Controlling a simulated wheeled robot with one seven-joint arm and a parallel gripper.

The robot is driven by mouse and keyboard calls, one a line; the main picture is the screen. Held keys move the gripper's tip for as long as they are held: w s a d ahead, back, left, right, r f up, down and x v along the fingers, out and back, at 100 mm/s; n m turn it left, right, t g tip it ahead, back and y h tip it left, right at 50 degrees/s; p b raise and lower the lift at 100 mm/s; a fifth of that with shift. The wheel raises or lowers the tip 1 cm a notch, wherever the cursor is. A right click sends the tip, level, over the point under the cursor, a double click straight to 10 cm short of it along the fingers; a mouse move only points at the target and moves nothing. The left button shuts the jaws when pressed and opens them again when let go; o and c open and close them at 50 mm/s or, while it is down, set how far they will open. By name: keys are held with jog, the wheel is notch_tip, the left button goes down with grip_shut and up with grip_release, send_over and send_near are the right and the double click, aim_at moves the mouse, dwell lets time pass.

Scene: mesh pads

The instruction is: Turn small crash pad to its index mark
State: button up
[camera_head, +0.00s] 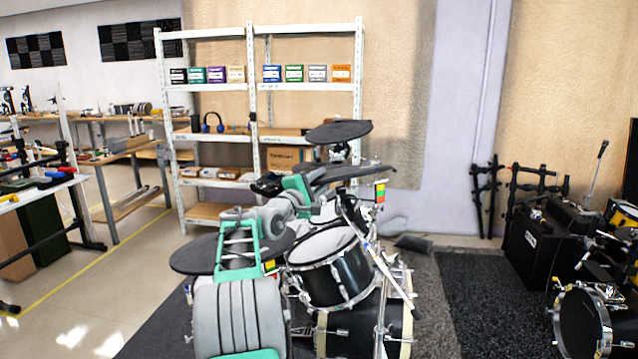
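A small dark round cymbal pad (338,131) sits tilted on its stand above the drum kit. A second dark pad (352,173) lies lower, seen nearly edge-on. I cannot tell for sure which of them is the small crash pad. A tag striped green, yellow and red (380,192) hangs at the lower pad's right side. My grey and green arm reaches up over the kit, and its far end, with my gripper (268,185), is by the lower pad's left edge. The fingers are too small and overlapped to read, and any contact with the pad is unclear.
A wide dark pad (195,255) lies low at the left, partly behind my arm. A drum with a pale head (322,246) and chrome stands crowd the middle. White shelves (250,88) stand behind. An amplifier (535,245) and more drums are at the right.

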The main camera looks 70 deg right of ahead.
jog(key=shift+o, duration=0.2)
jog(key=shift+w+a+f, duration=0.1)
jog(key=shift+w+f, duration=0.05)
jog(key=shift+w, duration=0.2)
jog(key=a+b, duration=0.1)
jog(key=a, duration=0.6)
jog(key=shift+w+a+f, duration=0.35)
jog(key=shift+w+f, duration=0.05)
jog(key=shift+f, duration=0.05)
